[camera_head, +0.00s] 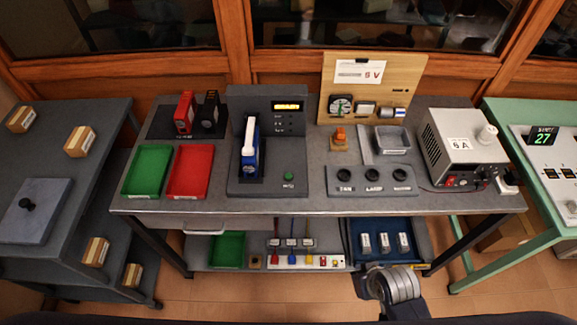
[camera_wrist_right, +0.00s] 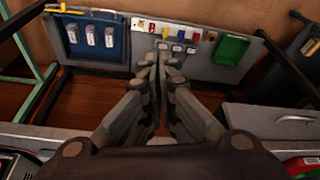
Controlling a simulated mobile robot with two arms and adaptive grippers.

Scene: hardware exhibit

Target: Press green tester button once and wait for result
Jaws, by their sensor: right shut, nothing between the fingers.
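The grey tester (camera_head: 266,120) stands on the middle table with a lit amber display (camera_head: 287,106), whose text is too small to read surely. Its round green button (camera_head: 289,176) is on the base plate at the front right. A blue and white device (camera_head: 250,150) stands upright in the tester, left of the button. My right gripper (camera_wrist_right: 160,60) is shut and empty in the right wrist view, pointing toward the lower shelf. In the head view my right arm is in front of the table edge, below and right of the button. The left gripper is out of view.
Green (camera_head: 148,170) and red (camera_head: 190,170) trays lie left of the tester. A knob panel (camera_head: 373,180) and a power supply (camera_head: 462,147) stand to its right. The lower shelf holds a blue tray (camera_wrist_right: 91,38) and a green tray (camera_wrist_right: 230,49). The table's front edge lies between my right arm and the button.

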